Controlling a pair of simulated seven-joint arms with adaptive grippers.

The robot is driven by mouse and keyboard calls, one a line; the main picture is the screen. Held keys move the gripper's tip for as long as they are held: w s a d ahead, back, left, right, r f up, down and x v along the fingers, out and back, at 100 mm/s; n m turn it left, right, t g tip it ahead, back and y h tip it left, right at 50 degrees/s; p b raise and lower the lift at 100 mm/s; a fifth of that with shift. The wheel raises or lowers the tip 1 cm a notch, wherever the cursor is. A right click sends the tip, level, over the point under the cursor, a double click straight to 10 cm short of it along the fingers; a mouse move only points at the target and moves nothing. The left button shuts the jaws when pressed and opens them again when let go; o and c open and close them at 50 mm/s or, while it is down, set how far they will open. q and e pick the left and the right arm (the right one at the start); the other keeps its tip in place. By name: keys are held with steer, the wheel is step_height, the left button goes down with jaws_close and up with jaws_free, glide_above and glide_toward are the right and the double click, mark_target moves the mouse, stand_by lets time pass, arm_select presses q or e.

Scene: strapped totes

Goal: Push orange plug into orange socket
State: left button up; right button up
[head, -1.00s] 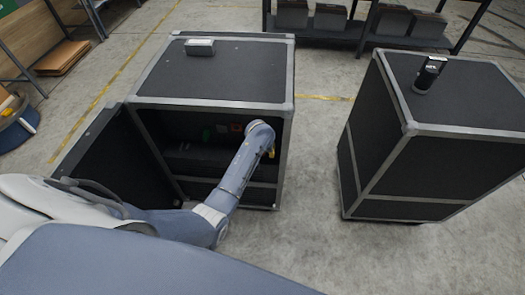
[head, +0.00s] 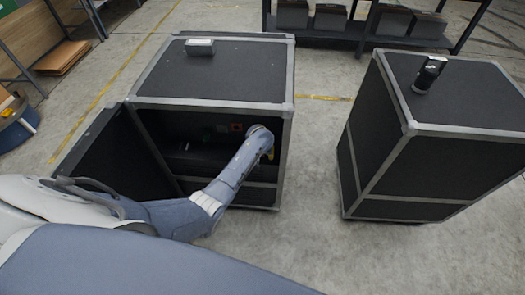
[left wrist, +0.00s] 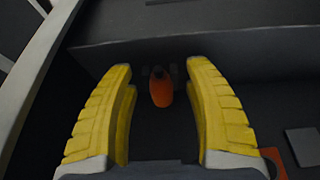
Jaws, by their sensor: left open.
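The orange plug (left wrist: 161,92) is a small rounded orange body with a dark end. It shows in the left wrist view between the yellow fingers of my left gripper (left wrist: 163,88). The fingers are open, with a gap on each side of the plug. An orange square edge (left wrist: 274,160), possibly the orange socket, shows at the lower right, partly hidden by a finger. In the head view an orange-red square (head: 237,127) sits inside the open black case. My left gripper (head: 269,154) is at the case's right side, mostly hidden by my arm.
The black case (head: 212,75) has its door (head: 112,165) open to the left and a small grey box (head: 200,47) on top. Its metal-edged frame surrounds the opening. A second closed case (head: 425,160) stands to the right, with bare floor between.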

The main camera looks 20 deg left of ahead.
arm_select(q)
jaws_close()
stand_by(0.4)
stand_by(0.4)
steer(key=shift+r, duration=0.5)
step_height(320, 180, up, 2)
steer(key=shift+r, duration=0.15)
steer(key=s+d, duration=0.3)
steer(key=s, duration=0.5)
steer(key=s+d, duration=0.2)
steer(key=s, duration=0.7)
steer(key=shift+d, duration=0.4)
steer(key=shift+r, duration=0.1)
